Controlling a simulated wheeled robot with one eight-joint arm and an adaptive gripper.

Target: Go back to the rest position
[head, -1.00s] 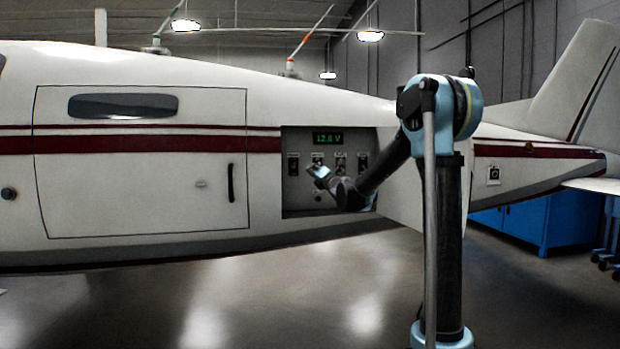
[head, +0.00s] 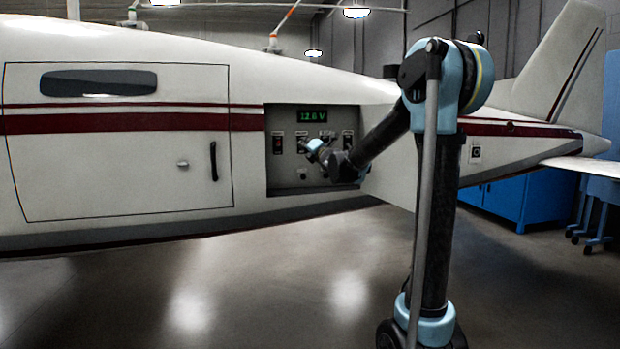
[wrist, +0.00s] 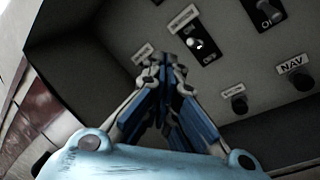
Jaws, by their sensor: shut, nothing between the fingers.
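My gripper (wrist: 160,62) is shut and empty in the wrist view, its fingertips together just below a toggle switch (wrist: 196,42) on the grey panel. I cannot tell whether the tips touch the panel. In the head view my arm reaches from the right into the recessed panel (head: 284,178) in the aircraft's side, and the gripper is small and partly hidden there by my wrist. A green display (head: 312,115) above the switches reads about 12.6 V. A knob labelled NAV (wrist: 302,82) and another knob (wrist: 239,103) show right of the gripper.
The white aircraft body (head: 110,180) with maroon stripes fills the left. An open panel door (head: 392,185) stands right of the recess, close behind my arm. A blue cabinet (head: 522,198) stands at the back right. The floor (head: 270,290) below is clear.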

